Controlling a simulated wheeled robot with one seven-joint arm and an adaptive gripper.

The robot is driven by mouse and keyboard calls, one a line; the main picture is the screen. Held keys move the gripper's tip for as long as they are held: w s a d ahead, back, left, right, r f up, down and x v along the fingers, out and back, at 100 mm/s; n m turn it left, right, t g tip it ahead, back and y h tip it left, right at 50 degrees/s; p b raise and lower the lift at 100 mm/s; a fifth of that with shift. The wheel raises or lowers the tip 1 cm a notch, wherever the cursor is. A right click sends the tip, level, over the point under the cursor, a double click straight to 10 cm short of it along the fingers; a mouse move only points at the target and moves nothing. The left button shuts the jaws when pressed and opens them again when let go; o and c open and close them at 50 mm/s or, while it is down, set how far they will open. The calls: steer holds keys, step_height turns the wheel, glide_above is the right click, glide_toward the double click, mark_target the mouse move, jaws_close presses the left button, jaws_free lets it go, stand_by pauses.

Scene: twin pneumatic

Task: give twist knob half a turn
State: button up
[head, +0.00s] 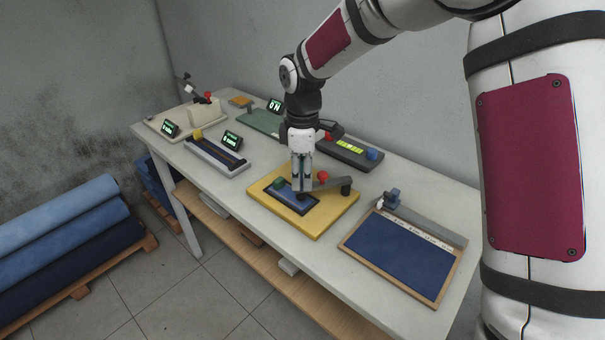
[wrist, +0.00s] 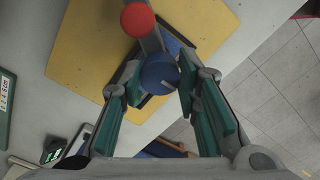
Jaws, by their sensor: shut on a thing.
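The twist knob (wrist: 158,72) is a dark blue round cap with a short pale line on its top, seen in the wrist view. It sits over the blue panel on a yellow board (head: 318,222). My gripper (head: 301,188) points down over this board in the head view. In the wrist view, its green-padded fingers (wrist: 158,80) are shut on the knob, one on each side. In the head view my fingers mostly hide the knob.
A grey arm with a red ball (wrist: 138,20) lies close beside the knob; the ball also shows in the head view (head: 323,176). A framed blue board (head: 402,258) is to the right. A slider unit (head: 217,157) is to the left, and a grey box with a lit display (head: 348,149) is behind.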

mark_target(302, 178)
steer(key=o, duration=1.2)
steer(key=shift+c, duration=0.2)
steer(key=shift+r, duration=0.1)
step_height(302, 178, up, 12)
